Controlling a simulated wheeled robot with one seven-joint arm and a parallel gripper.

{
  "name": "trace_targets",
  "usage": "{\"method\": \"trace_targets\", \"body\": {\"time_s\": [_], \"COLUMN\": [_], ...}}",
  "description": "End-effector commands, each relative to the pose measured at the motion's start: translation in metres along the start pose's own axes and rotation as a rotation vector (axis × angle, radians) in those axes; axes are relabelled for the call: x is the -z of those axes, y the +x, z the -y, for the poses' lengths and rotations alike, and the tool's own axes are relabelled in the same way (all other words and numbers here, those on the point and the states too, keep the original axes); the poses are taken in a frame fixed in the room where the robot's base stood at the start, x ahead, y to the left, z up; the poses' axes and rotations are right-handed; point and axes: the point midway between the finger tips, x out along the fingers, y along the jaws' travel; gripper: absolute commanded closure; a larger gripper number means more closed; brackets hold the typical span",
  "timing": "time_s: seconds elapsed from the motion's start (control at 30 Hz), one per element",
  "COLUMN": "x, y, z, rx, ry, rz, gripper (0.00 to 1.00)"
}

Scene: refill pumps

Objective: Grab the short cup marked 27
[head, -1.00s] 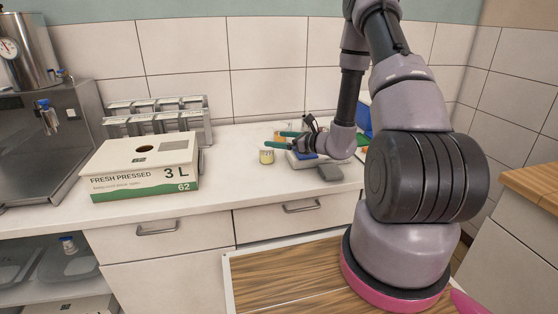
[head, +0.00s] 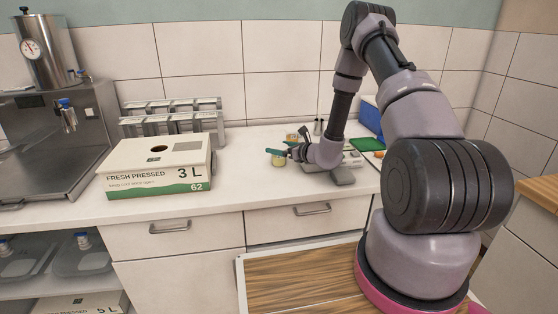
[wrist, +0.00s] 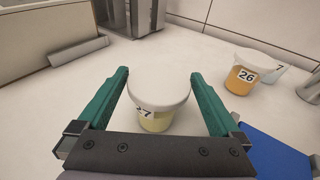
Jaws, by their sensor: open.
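A short cup (wrist: 157,118) with a pale lid and a label whose visible part reads 7 stands upright on the counter. It holds something pale yellow. My gripper (wrist: 160,80) is open, with one green finger on each side of the cup and a small gap showing beside each. The cup also shows small in the head view (head: 278,162), partly covered by the gripper. I cannot tell whether the fingers touch it.
An orange cup marked 26 (wrist: 241,75) stands behind to the right, with another container beside it. A Fresh Pressed box (head: 160,170) and a metal rack (head: 172,120) are to the left. A blue box (head: 371,117) is to the right.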

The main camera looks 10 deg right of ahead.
Motion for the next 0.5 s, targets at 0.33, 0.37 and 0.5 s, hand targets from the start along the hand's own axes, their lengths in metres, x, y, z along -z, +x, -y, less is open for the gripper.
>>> {"method": "trace_targets", "body": {"time_s": [0.33, 0.37, 0.5], "x": [0.0002, 0.0002, 0.0001], "y": [0.0065, 0.0065, 0.0064], "z": [-0.0005, -0.0004, -0.0004], "rx": [-0.001, -0.001, -0.001], "ry": [0.0, 0.0, 0.0], "rz": [-0.001, -0.001, -0.001], "gripper": [0.15, 0.27, 0.8]}}
